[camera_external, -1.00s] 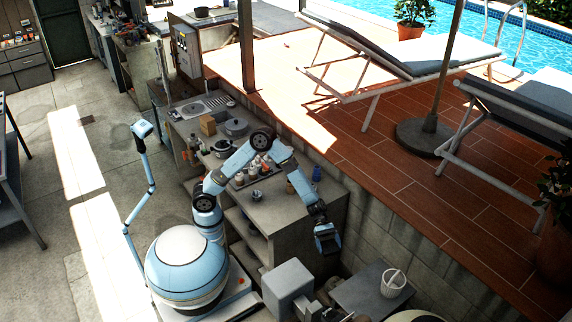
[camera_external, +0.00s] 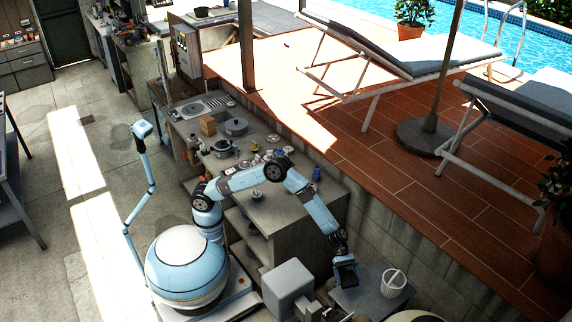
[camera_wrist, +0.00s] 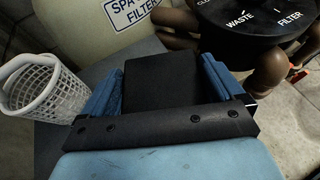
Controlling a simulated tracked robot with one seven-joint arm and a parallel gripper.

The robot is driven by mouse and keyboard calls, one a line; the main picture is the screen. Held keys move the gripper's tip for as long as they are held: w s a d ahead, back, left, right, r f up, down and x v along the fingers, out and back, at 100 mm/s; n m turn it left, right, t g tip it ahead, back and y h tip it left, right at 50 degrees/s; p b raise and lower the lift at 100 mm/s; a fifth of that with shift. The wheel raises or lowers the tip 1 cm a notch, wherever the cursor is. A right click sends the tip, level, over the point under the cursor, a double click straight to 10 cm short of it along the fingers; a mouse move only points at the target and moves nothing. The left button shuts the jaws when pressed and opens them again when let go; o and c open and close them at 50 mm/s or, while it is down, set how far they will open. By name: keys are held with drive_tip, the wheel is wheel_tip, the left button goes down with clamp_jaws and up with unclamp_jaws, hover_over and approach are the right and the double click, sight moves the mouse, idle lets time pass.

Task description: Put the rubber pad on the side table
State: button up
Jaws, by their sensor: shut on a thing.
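The rubber pad (camera_wrist: 160,82) is a flat black piece held between the blue fingers of my gripper (camera_wrist: 160,90) in the wrist view. In the external view my gripper (camera_external: 346,280) points down over the back left part of the grey side table (camera_external: 362,303). The pad is hard to make out there against the dark gripper. The table top (camera_wrist: 95,72) also shows around the fingers in the wrist view. I cannot tell whether the pad touches the table.
A white basket (camera_external: 393,283) stands on the side table, left of my gripper in the wrist view (camera_wrist: 42,90). A cream spa filter tank (camera_wrist: 95,25) and a black valve head (camera_wrist: 240,28) are close beyond the fingers. A grey box (camera_external: 288,284) stands left of the table.

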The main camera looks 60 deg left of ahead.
hover_over(356, 294)
wheel_tip(356, 294, down, 6)
drive_tip(key=shift+s+d+f, duration=0.1)
drive_tip(key=shift+f, duration=1.5)
drive_tip(key=shift+f, duration=0.1)
drive_tip(key=o, duration=0.8)
drive_tip(key=shift+a+r, duration=0.2)
drive_tip(key=v, duration=1.1)
drive_tip(key=shift+a+r, duration=0.2)
drive_tip(key=shift+a, duration=0.1)
